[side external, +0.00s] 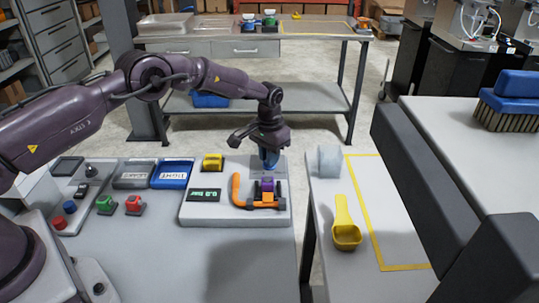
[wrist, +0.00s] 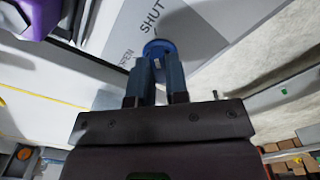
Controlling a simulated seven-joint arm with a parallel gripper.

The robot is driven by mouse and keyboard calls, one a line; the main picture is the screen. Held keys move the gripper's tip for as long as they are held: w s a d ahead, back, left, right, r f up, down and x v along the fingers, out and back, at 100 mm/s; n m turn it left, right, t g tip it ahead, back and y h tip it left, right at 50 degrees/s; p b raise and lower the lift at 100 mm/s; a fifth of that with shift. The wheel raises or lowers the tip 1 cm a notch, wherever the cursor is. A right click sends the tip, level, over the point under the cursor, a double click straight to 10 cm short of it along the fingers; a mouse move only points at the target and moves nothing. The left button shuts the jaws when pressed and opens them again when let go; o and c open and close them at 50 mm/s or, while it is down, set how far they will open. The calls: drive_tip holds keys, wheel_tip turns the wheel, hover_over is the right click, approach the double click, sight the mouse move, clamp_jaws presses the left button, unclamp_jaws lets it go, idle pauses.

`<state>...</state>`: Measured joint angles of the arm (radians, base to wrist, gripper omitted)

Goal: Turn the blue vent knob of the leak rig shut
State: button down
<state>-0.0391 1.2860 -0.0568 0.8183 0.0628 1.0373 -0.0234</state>
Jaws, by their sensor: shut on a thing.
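The leak rig (side external: 215,213) is a pale grey box on the bench, with a digital display (side external: 204,195) on its face. The blue vent knob (wrist: 158,47) sits on a grey plate (wrist: 190,45) printed with OPEN and SHUT. My gripper (wrist: 160,72) comes down from above, with its two fingers shut on the blue knob. In the side view the gripper (side external: 268,158) is at the back right of the rig. The fingers hide part of the knob, and I cannot tell for sure where it points.
An orange-handled clamp (side external: 238,190) with a purple part stands just in front of the knob. A yellow block (side external: 213,162) is on the rig's back left. Grey and blue labelled trays (side external: 172,174) are to the left. A yellow scoop (side external: 346,232) lies on the right-hand table.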

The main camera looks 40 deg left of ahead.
sight(263, 172)
drive_tip(key=shift+r, duration=0.1)
idle(0.4)
drive_tip(key=c, duration=1.1)
unclamp_jaws()
wheel_tip(263, 172, up, 13)
drive_tip(key=shift+f, duration=0.1)
drive_tip(key=s+r+t, duration=0.2)
drive_tip(key=s+r, duration=0.3)
drive_tip(key=s, duration=0.7)
drive_tip(key=s+r+t, duration=0.1)
drive_tip(key=s+r, duration=0.5)
drive_tip(key=s, duration=0.6)
drive_tip(key=s+d+r+t, duration=0.1)
drive_tip(key=s+r, duration=0.5)
drive_tip(key=s, duration=0.7)
drive_tip(key=shift+s+r+t, duration=0.1)
drive_tip(key=shift+r+t, duration=0.05)
drive_tip(key=shift+t, duration=0.65)
